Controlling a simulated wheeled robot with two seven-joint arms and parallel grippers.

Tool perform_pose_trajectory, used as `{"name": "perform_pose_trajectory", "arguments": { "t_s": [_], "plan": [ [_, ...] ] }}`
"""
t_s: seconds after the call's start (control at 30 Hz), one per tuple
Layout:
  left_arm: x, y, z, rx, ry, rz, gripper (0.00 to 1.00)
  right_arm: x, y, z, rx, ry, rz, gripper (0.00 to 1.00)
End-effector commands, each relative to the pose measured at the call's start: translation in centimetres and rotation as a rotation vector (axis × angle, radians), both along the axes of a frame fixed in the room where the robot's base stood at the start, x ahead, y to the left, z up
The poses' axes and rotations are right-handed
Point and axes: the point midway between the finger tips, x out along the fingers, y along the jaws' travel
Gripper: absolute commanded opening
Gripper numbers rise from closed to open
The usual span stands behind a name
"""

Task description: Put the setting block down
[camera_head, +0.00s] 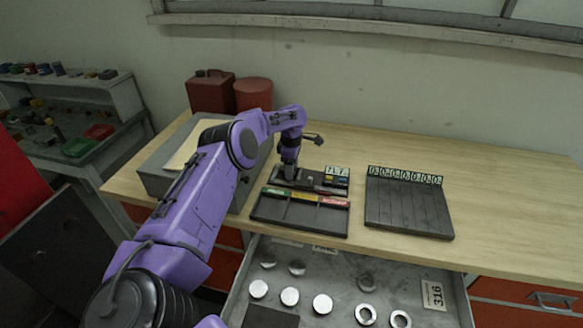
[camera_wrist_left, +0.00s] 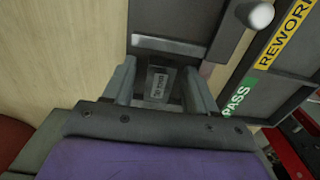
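The setting block (camera_wrist_left: 160,86) is a small dark block with a pale printed label, seen between my left gripper's fingers in the left wrist view. My left gripper (camera_head: 288,176) points down at the left end of a dark gauge stand (camera_head: 321,187) on the bench. In the left wrist view my left gripper (camera_wrist_left: 160,92) has one finger on each side of the block and appears shut on it. The block's underside is hidden, so I cannot tell whether it touches the stand. My right gripper is not in view.
A dark sorting tray (camera_head: 300,217) with green, yellow and red labels lies in front of the stand. A numbered slotted rack (camera_head: 407,204) is to the right. An open drawer (camera_head: 345,284) holds several metal discs and rings. The bench's right side is clear.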

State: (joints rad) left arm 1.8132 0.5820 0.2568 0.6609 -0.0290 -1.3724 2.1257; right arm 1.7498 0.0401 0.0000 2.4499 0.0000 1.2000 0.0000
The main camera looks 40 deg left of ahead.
Motion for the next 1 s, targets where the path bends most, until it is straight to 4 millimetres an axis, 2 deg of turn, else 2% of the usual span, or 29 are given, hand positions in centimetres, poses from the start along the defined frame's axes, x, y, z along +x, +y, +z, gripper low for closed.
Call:
{"name": "perform_pose_trajectory", "arguments": {
  "t_s": [0.17, 0.23, 0.5, 0.6, 0.7, 1.0],
  "plan": [
    [0.0, 0.0, 0.6, 0.0, -0.001, 0.0, 0.57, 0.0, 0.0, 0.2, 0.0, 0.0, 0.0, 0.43],
    [0.1, 0.0, 1.4, 0.0, -0.004, -0.001, 0.57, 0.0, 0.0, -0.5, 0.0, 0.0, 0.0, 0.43],
    [0.1, 0.0, 8.2, 0.002, -0.005, -0.001, 0.57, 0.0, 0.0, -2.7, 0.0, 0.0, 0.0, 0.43],
    [0.1, 0.0, 10.3, 0.001, -0.004, 0.0, 0.57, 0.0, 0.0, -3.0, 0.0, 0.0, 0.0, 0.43],
    [0.0, 0.1, 11.7, 0.0, -0.001, 0.0, 0.57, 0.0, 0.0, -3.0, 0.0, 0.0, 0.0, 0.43],
    [0.0, 0.0, 12.4, 0.0, 0.0, 0.0, 0.57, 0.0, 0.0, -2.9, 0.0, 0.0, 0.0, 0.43]
  ]
}}
